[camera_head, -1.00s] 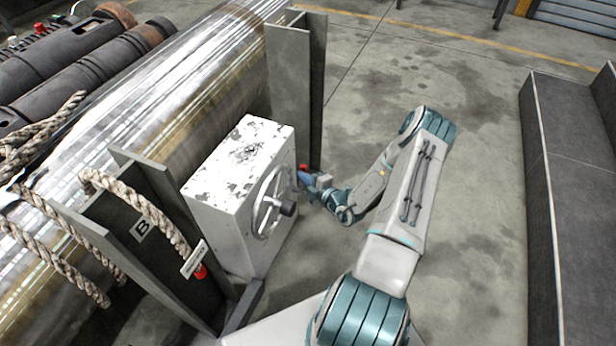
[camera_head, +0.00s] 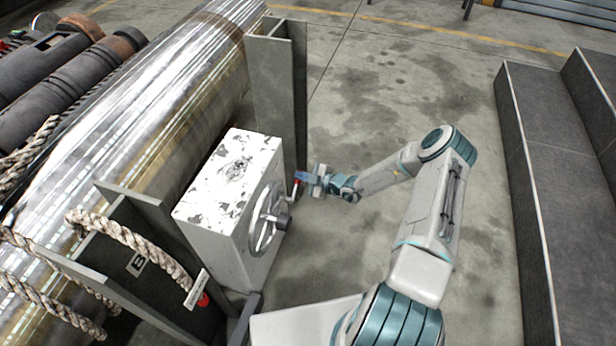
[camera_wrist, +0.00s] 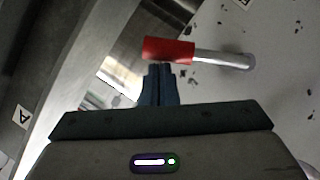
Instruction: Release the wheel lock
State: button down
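The white, worn box (camera_head: 226,190) stands against the large shiny barrel, with a grey handwheel (camera_head: 268,218) on its right face. A small lever with a red grip (camera_head: 295,183) sticks out of that face near its far edge. In the wrist view the red grip (camera_wrist: 168,50) and its silver shaft (camera_wrist: 225,60) lie across the picture just beyond my fingertips. My gripper (camera_head: 303,180) is beside the lever. In the wrist view its blue fingers (camera_wrist: 158,72) are together, with the grip across their tips, not between them. Whether they touch it I cannot tell.
A grey steel post (camera_head: 280,90) stands behind the box, close to my gripper. A thick rope (camera_head: 130,240) with a tag hangs over the near bracket. Dark steps (camera_head: 550,130) rise at the right. The floor (camera_head: 390,90) between is clear.

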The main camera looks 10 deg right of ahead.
jog(key=shift+w+d+f, duration=0.35)
jog(key=shift+d, duration=0.25)
dwell(0.3)
jog(key=r+p+v, duration=0.1)
jog(key=p+v, duration=0.2)
jog(key=v, duration=0.6)
jog(key=shift+d+p, duration=0.25)
jog(key=shift+p, duration=0.05)
jog(key=shift+w, duration=0.1)
